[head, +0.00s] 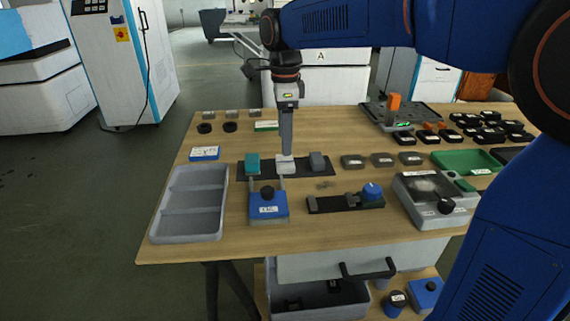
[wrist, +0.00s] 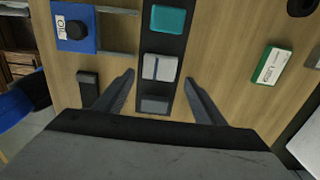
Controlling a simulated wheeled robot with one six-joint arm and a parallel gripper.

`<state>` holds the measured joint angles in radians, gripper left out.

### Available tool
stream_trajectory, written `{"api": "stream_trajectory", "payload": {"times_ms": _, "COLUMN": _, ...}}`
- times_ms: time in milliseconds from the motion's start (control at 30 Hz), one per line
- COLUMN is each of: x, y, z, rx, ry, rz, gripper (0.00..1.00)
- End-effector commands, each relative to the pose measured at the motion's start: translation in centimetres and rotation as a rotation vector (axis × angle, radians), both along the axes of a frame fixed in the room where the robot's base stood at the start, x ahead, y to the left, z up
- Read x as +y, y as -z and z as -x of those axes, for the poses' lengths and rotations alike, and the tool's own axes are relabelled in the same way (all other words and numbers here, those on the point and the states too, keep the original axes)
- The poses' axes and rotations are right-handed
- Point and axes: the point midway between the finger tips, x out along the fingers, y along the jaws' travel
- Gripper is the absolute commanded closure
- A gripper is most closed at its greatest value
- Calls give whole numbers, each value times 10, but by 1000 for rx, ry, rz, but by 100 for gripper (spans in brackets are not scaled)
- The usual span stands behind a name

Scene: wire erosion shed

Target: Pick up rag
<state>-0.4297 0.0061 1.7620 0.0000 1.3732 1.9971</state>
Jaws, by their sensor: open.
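A dark strip (head: 302,168) on the wooden table bears a teal block (head: 252,163), a whitish folded-looking piece (head: 285,167) and a grey block (head: 318,161). In the wrist view my open gripper (wrist: 160,77) has one finger either side of the strip, with the whitish piece between and just beyond the tips. The jaws hold nothing. The height gap is hard to tell.
A blue oil box (head: 268,207) stands in front of the strip, with a grey divided tray (head: 190,205) to its left. A dark fixture (head: 345,202) and a clear-lidded box (head: 434,198) lie to the right. A green-and-white box (head: 266,126) lies behind.

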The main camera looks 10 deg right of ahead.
Motion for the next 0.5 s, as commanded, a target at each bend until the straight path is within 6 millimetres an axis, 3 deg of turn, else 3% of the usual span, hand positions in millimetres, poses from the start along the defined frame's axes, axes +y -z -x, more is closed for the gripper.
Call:
{"api": "stream_trajectory", "payload": {"times_ms": 267, "x": 0, "y": 18, "z": 0, "rx": 1, "ry": 0, "rz": 1, "gripper": 36}}
{"api": "stream_trajectory", "payload": {"times_ms": 500, "x": -1, "y": 50, "z": 0, "rx": 2, "ry": 0, "rz": 1, "gripper": 36}}
